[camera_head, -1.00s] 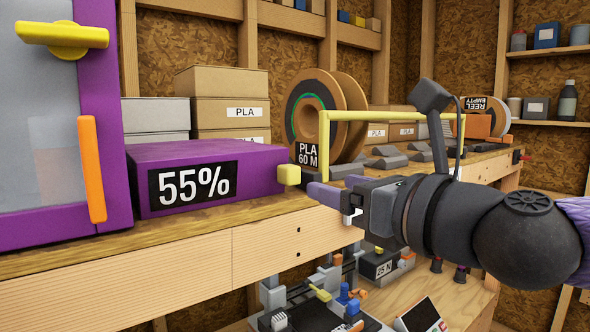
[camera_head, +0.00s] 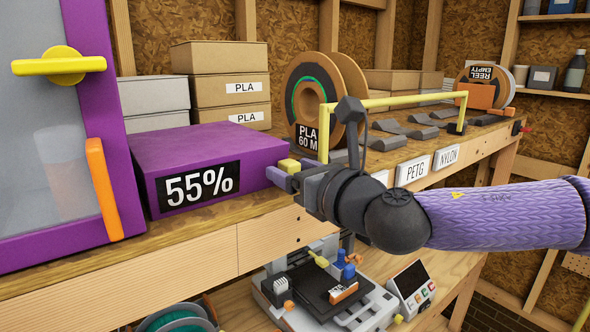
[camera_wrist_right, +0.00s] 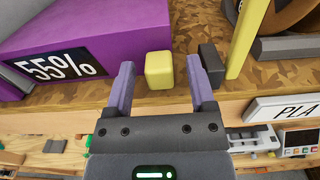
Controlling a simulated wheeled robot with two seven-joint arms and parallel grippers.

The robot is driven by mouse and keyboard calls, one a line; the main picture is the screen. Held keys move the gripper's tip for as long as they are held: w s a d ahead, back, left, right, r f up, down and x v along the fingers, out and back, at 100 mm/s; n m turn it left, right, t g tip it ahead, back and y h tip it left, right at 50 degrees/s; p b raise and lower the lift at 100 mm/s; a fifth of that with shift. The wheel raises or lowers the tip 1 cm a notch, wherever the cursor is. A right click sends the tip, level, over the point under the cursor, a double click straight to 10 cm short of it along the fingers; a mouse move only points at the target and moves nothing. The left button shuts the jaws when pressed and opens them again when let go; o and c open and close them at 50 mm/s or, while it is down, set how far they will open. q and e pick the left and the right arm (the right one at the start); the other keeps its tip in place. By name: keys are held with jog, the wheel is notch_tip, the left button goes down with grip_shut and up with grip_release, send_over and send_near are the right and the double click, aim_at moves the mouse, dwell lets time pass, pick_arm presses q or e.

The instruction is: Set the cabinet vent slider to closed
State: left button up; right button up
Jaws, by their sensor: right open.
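The purple cabinet (camera_head: 92,130) with a clear door and orange handle (camera_head: 103,188) stands at the left. A purple box (camera_head: 205,150) marked 55% sits beside it. A small yellow block (camera_head: 289,165), which looks like the vent slider's knob, is at the box's right end. My right gripper (camera_head: 291,171) is open at this block. In the right wrist view the yellow block (camera_wrist_right: 159,71) lies between the two purple fingers, with gaps on both sides. I cannot tell which slider position is closed. My left gripper is not in view.
A yellow frame (camera_head: 395,101) stands right of the box, near my gripper. A reel (camera_head: 318,95) labelled PLA 60 M and boxes (camera_head: 218,60) stand behind. Below the worktop edge (camera_head: 262,203) a printer (camera_head: 330,285) sits on a lower shelf.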

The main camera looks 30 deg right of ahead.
grip_shut()
dwell(0.3)
dwell(1.2)
